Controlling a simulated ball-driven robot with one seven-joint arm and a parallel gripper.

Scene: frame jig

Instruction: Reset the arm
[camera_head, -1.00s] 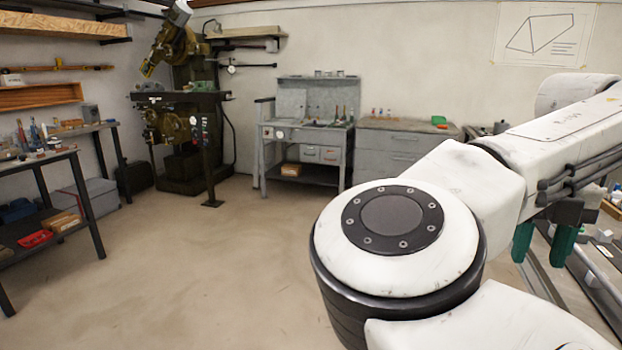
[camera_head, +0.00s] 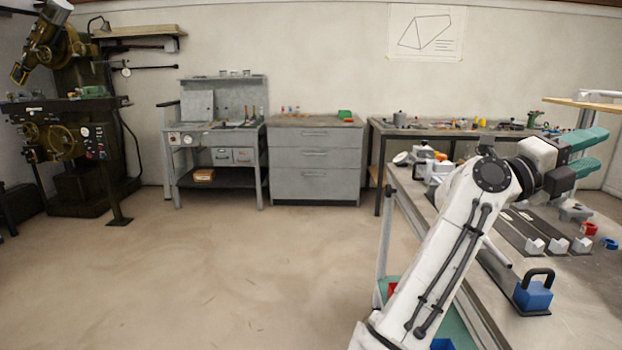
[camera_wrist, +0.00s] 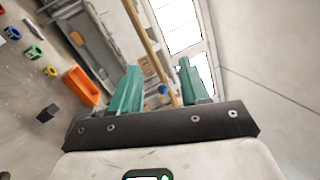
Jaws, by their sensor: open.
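My gripper (camera_head: 583,157) is at the right in the head view, at the end of my raised white arm, above the workbench. Its two teal fingers stand apart and point right. The wrist view shows the same open gripper (camera_wrist: 155,90), with nothing between its fingers.
The workbench (camera_head: 460,290) at the right carries a blue block with a dark handle (camera_head: 533,292), grey jig rails and small coloured rings. The wrist view shows an orange block (camera_wrist: 80,85). A drawer cabinet (camera_head: 316,160) stands by the back wall.

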